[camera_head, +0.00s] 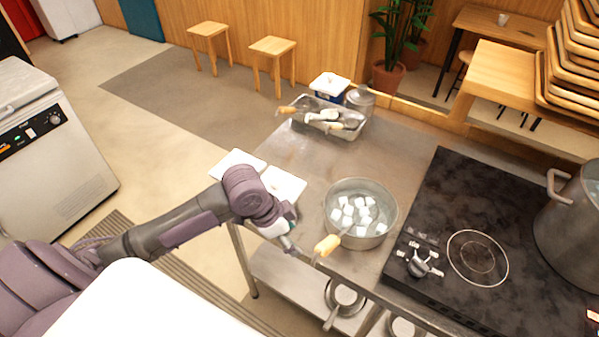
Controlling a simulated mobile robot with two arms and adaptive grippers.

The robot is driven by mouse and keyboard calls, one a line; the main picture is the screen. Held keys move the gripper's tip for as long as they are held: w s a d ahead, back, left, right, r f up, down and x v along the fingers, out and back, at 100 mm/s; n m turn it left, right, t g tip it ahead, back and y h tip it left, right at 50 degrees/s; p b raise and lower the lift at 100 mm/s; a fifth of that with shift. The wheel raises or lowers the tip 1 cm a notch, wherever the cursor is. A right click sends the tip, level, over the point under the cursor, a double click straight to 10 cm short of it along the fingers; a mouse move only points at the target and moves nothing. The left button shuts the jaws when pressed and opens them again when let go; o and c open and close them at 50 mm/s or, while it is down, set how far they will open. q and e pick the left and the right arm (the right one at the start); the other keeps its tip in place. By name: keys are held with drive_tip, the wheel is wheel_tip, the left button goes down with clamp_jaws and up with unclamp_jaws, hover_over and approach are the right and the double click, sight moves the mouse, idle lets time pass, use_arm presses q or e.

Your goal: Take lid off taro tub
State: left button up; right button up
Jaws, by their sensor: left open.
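Two flat white squares that look like lids lie at the left edge of the steel counter: a farther one (238,163) and a nearer one (284,185). My left arm partly covers them, and what is beneath them is hidden. I cannot tell which one belongs to the taro tub. My left gripper (291,246) is open and points down by the counter's front-left edge, just nearer than the nearer lid. It appears empty and apart from both lids. My right gripper is not in view.
A metal bowl (335,215) of liquid and white cubes stands right of my gripper, with a yellow-handled tool (328,245) over its rim. A utensil tray (350,132), a blue white-lidded box (330,85) and a glass jar (361,100) stand behind. A black cooktop (440,215) is right.

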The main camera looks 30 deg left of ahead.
use_arm(q)
drive_tip(key=w+a+r, duration=0.4)
drive_tip(key=a, duration=0.1)
approach(275, 179)
drive_tip(key=p+x, duration=0.1)
drive_tip(key=x, duration=0.4)
drive_tip(key=shift+s+d+p, duration=0.1)
drive_tip(key=shift+s+p, duration=0.05)
drive_tip(key=shift+p, duration=0.25)
drive_tip(key=shift+d+f+p, duration=0.2)
drive_tip(key=shift+f+p, duration=0.25)
drive_tip(key=x, duration=0.2)
drive_tip(key=p+x, duration=0.1)
drive_tip(key=shift+w+f, duration=0.3)
drive_tip(key=shift+f, duration=0.05)
drive_tip(key=shift+w+f, duration=0.1)
drive_tip(key=shift+f, duration=0.3)
drive_tip(key=c, duration=1.1)
drive_tip(key=shift+c, duration=0.4)
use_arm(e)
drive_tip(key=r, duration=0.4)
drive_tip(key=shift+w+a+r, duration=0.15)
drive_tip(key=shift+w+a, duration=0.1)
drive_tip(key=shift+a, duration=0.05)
use_arm(q)
drive_tip(key=shift+r, duration=0.2)
